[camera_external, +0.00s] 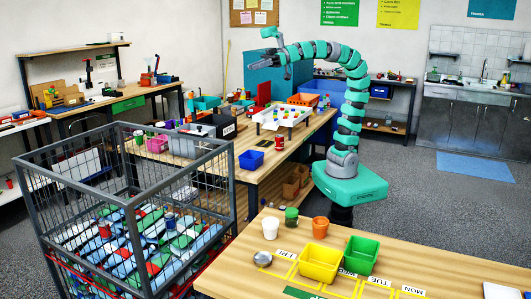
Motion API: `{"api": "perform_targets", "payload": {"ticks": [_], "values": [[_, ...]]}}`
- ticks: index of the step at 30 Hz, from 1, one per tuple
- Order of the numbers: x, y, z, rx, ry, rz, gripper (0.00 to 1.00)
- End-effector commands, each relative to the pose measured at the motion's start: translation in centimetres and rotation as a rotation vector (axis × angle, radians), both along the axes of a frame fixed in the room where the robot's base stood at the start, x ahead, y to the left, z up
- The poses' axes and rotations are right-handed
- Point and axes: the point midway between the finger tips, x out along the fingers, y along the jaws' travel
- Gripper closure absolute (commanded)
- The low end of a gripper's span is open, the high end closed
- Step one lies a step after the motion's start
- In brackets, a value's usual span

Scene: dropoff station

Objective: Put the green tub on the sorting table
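A green tub (361,255) stands upright on the front wooden table (243,271), just right of a yellow tub (320,262). A small green cup-like container (291,216) stands farther back on the same table. Which table is the sorting table is not marked; a long wooden table (281,160) runs behind, with a white rimmed tray (282,117) on it. My gripper (257,64) is raised high above the long table, far from the green tub. It is too small to tell whether its fingers are apart; no object shows in it.
A white cup (271,228), an orange pot (320,227) and a silver round item (262,258) stand near the tubs, beside day labels. A tall wire cage (221,172) with packages stands at left.

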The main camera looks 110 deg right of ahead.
Motion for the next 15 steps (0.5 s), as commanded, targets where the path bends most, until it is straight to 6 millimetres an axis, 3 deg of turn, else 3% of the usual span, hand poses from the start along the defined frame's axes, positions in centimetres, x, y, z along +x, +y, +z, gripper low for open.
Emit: {"api": "perform_targets", "payload": {"ticks": [1,6,10,15], "values": [[-1.0,-3.0,1.4,-0.011,-0.013,-0.054,0.76],[-3.8,-9.3,3.9,-0.045,-0.017,-0.179,0.76],[-5.0,-11.4,4.6,-0.058,-0.013,-0.226,0.72],[-5.2,-11.8,4.7,-0.060,-0.012,-0.235,0.72]]}}
